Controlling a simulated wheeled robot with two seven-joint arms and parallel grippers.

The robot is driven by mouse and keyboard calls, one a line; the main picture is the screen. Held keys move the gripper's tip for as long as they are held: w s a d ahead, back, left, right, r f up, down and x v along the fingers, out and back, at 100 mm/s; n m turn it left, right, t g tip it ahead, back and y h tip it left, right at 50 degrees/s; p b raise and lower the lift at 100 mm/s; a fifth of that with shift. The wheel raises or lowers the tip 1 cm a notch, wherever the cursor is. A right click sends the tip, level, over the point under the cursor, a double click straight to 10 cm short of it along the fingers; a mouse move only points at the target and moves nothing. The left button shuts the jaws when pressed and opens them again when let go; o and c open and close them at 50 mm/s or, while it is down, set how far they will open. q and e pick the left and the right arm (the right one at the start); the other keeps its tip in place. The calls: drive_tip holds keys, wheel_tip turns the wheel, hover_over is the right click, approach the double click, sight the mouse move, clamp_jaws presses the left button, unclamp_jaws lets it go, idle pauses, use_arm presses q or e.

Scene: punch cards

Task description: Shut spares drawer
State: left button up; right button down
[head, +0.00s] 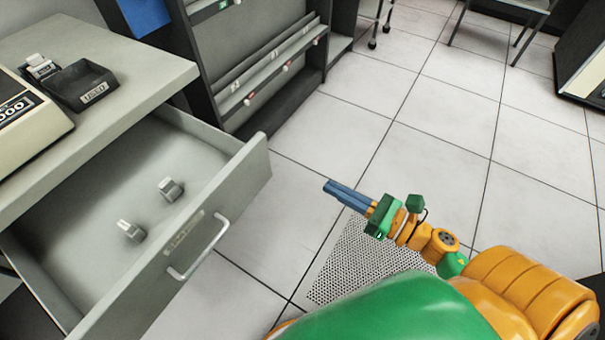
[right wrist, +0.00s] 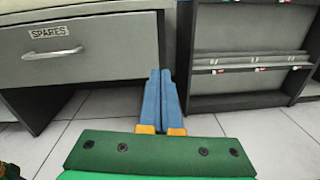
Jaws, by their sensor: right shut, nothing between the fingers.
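The spares drawer (head: 130,270) is pulled well out from under the grey desk in the head view. It has a silver bar handle (head: 199,248) and two small grey-white items (head: 170,188) (head: 130,230) inside. In the right wrist view the drawer front (right wrist: 110,50) shows its SPARES label (right wrist: 48,32) and handle (right wrist: 52,53). My right gripper (head: 329,187) is shut and empty, to the right of the drawer front and apart from it. Its blue fingers (right wrist: 160,90) point toward the drawer's right end in the wrist view. My left gripper is not in view.
The desk (head: 120,75) holds a beige machine (head: 30,125) and a dark tray labelled USED (head: 82,85). A dark rack (head: 265,60) stands beyond the drawer. The tiled floor (head: 440,110) is clear, with a perforated tile (head: 360,262) below my right arm.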

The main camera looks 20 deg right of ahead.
sight(266, 158)
drive_tip(key=w+a+p, duration=0.1)
drive_tip(key=w+a, duration=0.1)
drive_tip(key=w, duration=0.1)
drive_tip(key=w+a+n+p, duration=0.1)
drive_tip(key=w+a, duration=0.2)
drive_tip(key=w+a+r+n+y, duration=0.1)
drive_tip(key=w+a, duration=0.2)
drive_tip(key=shift+w+p, duration=0.35)
drive_tip(key=shift+p, duration=0.05)
drive_tip(key=shift+w+a, duration=0.45)
drive_tip(key=shift+w, duration=0.05)
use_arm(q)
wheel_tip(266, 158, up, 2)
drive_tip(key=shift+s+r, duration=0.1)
use_arm(e)
drive_tip(key=shift+f, duration=0.1)
